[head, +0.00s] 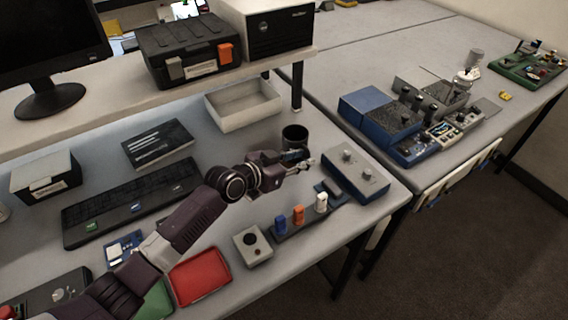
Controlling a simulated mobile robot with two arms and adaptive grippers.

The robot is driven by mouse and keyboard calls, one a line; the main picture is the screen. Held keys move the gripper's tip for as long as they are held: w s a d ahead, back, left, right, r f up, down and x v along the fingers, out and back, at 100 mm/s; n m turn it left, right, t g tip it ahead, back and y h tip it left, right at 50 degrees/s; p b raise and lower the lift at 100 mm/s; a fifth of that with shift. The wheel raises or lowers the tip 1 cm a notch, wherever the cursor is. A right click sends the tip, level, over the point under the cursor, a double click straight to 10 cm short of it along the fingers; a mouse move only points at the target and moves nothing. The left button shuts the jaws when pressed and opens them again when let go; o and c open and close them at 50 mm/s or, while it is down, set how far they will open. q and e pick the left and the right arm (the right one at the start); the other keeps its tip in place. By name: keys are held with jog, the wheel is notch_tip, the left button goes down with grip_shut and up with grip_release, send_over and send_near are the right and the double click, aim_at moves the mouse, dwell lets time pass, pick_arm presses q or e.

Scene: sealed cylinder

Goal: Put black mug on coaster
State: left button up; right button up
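The black mug (295,137) stands upright on the near workbench, left of a grey box with knobs. My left gripper (304,164) is just in front of the mug in the head view, with its fingers pointing right. It overlaps the mug's lower edge. I cannot tell whether it touches the mug, or whether the fingers are open or shut. I cannot make out a coaster for certain. A flat red square item (200,277) lies at the bench front, with a green one (155,300) partly hidden by my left arm. My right gripper is not in view.
A grey knobbed box (355,175) stands right of my gripper. A rack with coloured pieces (298,216) and a small button box (252,245) are in front. A white open tray (243,104) is behind, a keyboard (130,200) to the left. A raised shelf (130,100) runs along the back.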

pick_arm(q)
jog(key=b+v, duration=0.1)
jog(key=v, duration=1)
